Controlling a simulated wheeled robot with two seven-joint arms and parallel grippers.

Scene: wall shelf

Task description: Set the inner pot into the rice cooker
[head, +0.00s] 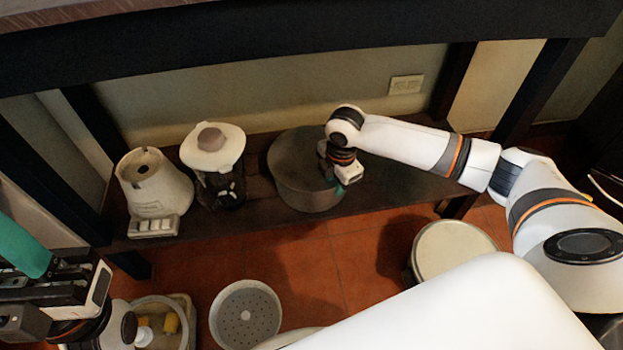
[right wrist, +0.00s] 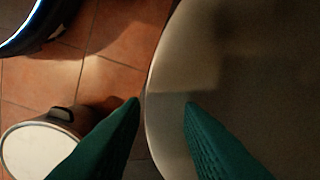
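A large round grey pot (head: 300,192), which looks like the inner pot, stands upright on the dark shelf board. In the right wrist view the pot (right wrist: 240,60) fills the right side. My right gripper (head: 340,186) is at the pot's right rim. In the right wrist view its green fingertips (right wrist: 163,102) are apart, with the rim edge passing between them. My left gripper (head: 40,275) is at the left edge of the head view, away from the pot; its finger gap is not clear. I cannot tell for certain which vessel is the rice cooker.
A white appliance base (head: 155,190) and a blender-like jug (head: 215,155) stand left of the pot. On the floor are a white-lidded container (head: 452,250), a perforated grey basket (head: 245,314) and a round vessel with yellow pieces (head: 183,305). Tiled floor (head: 335,265) lies clear between them.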

